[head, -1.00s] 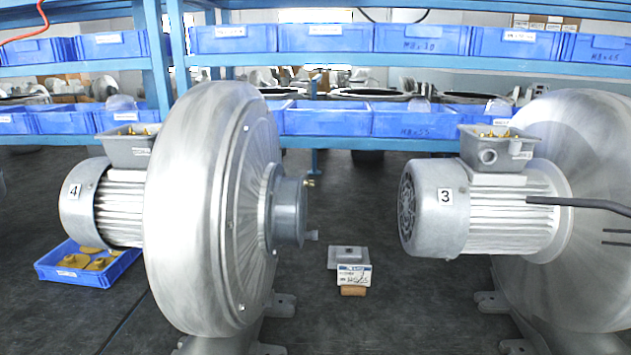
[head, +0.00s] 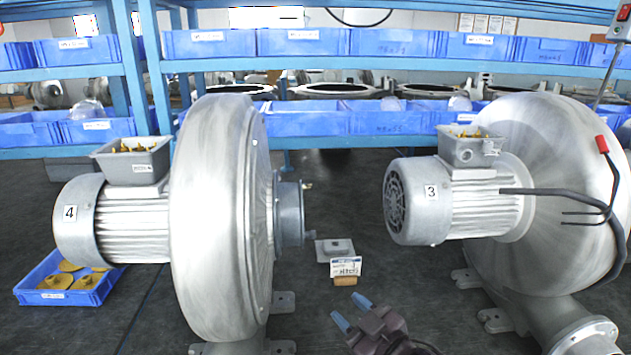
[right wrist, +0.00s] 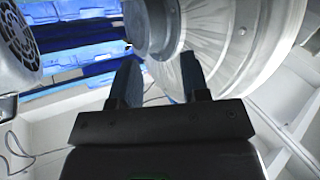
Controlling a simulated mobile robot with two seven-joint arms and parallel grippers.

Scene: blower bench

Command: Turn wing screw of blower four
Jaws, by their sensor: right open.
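Blower four (head: 217,220) stands left of centre in the head view, with a label "4" on its motor (head: 80,213). A short grey cylindrical inlet (head: 290,213) sticks out of its right face. Small fittings show on the inlet, one near the top (head: 308,185) and one lower down (head: 309,233); I cannot tell which is the wing screw. My right gripper (head: 346,307) is open and empty, below and right of the inlet. In the right wrist view, its fingers (right wrist: 159,60) point towards a round metal casing (right wrist: 220,50) and cylinder (right wrist: 150,28). My left gripper is out of view.
Blower three (head: 470,205) stands to the right, with a black cable (head: 560,195) across it. A small grey box with a white label (head: 346,266) lies on the floor between the blowers. A blue tray (head: 70,290) holds yellow parts. Shelves with blue bins (head: 390,42) run behind.

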